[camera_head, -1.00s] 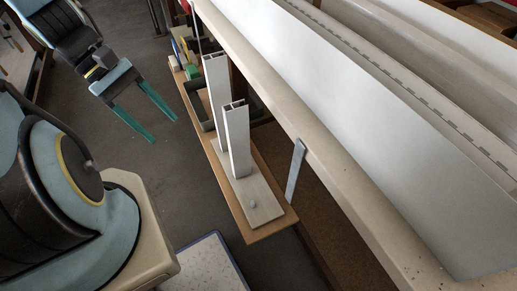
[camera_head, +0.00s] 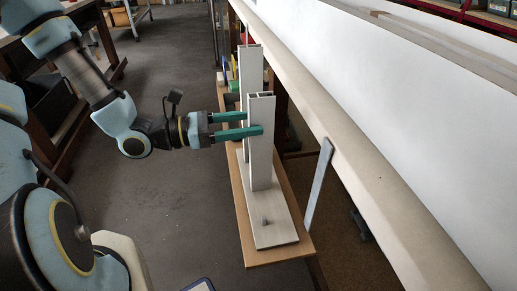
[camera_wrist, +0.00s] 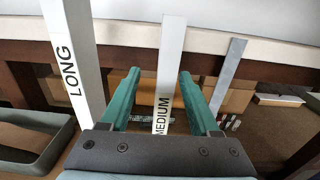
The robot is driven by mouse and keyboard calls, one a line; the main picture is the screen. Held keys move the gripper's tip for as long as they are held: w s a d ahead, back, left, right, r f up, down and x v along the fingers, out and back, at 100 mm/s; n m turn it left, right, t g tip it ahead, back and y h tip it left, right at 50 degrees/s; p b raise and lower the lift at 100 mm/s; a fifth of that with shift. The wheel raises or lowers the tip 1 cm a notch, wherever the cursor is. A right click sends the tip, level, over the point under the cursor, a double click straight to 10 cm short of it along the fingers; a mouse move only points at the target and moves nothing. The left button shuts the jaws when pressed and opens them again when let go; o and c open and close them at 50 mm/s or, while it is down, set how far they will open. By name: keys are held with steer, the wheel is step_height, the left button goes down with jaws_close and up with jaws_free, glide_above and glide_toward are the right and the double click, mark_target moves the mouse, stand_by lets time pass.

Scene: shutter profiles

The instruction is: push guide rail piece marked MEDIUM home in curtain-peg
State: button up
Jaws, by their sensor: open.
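The MEDIUM guide rail piece (camera_head: 260,158) is a tall white hollow profile standing upright on a pale base plate (camera_head: 278,236). Its lettering reads upward in the wrist view (camera_wrist: 170,60). My gripper (camera_head: 253,123) is open, with its green fingers level at the upper part of this piece, one on the near side and one on the far side. In the wrist view the piece stands between the fingers (camera_wrist: 159,75), with gaps visible on both sides. Its lower end is hidden there by my gripper body. A small peg (camera_head: 264,221) stands on the plate's near end.
The LONG piece (camera_wrist: 75,60) stands close on the left in the wrist view, and behind the MEDIUM piece in the head view (camera_head: 246,66). A grey strip (camera_head: 319,185) leans at the bench edge (camera_head: 350,150). A dark green tray (camera_wrist: 35,140) lies lower left.

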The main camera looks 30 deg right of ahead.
mark_target(273, 122)
steer(key=x, duration=0.5)
steer(key=shift+s+d, duration=0.15)
steer(key=shift+s, duration=0.35)
jaws_close()
stand_by(1.0)
